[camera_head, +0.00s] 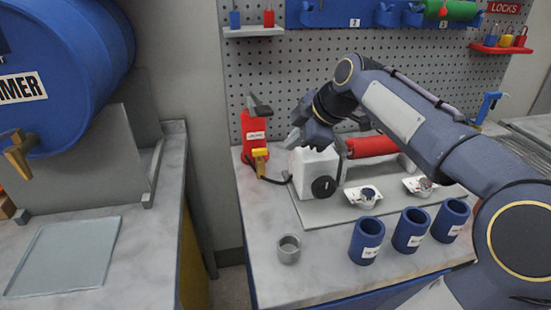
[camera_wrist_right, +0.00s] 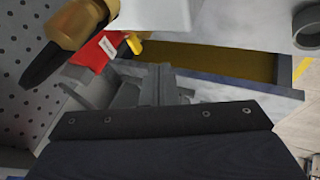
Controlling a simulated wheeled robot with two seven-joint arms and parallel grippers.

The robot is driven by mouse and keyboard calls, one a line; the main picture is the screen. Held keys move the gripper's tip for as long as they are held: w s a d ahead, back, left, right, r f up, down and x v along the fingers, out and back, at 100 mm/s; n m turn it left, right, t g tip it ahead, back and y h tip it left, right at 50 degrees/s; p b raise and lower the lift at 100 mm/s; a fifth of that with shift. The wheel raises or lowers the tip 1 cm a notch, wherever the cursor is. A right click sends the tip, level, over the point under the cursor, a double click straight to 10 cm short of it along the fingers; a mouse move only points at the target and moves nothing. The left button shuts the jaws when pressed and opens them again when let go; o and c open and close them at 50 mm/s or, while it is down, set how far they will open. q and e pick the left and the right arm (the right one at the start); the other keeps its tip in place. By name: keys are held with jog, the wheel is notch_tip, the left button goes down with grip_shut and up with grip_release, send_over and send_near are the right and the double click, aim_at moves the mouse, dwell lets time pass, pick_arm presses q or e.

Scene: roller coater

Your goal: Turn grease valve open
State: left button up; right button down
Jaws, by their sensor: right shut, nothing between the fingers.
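A red grease container (camera_head: 253,128) with a white label and a dark top lever stands at the bench's back left. A yellow valve handle (camera_head: 260,156) sits at its lower front. In the right wrist view the red container (camera_wrist_right: 93,52) and yellow handle (camera_wrist_right: 133,46) also show, partly hidden. My right gripper (camera_head: 295,138) is shut and empty, to the right of the container and above the white box (camera_head: 315,165). It is apart from the yellow handle; the exact gap is hard to tell. My left gripper is not in view.
A small grey ring (camera_head: 288,248) and blue cups (camera_head: 366,242) stand at the bench front. A pegboard (camera_head: 290,75) closes the back. A blue drum (camera_head: 62,75) overhangs the left bench. Bench space left of the ring is clear.

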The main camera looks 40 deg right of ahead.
send_near(260, 158)
notch_tip(260, 158, down, 4)
jog(key=a, duration=0.2)
jog(key=shift+w+d+f, duration=0.1)
jog(key=shift+w+d, duration=0.35)
jog(key=shift+w, duration=0.2)
jog(key=shift+w+d, duration=0.4)
jog(key=shift+w, duration=0.3)
jog(key=shift+f, duration=0.1)
jog(key=shift+d+f+b, duration=0.25)
jog(key=shift+d+b, duration=0.2)
jog(key=shift+b, duration=0.7)
jog(key=shift+w+d+r, duration=0.2)
jog(key=shift+d+r, duration=0.1)
jog(key=shift+a, duration=0.15)
jog(key=shift+s+a+r+b, duration=0.1)
jog(key=shift+a+b, duration=0.2)
jog(key=shift+a, duration=0.4)
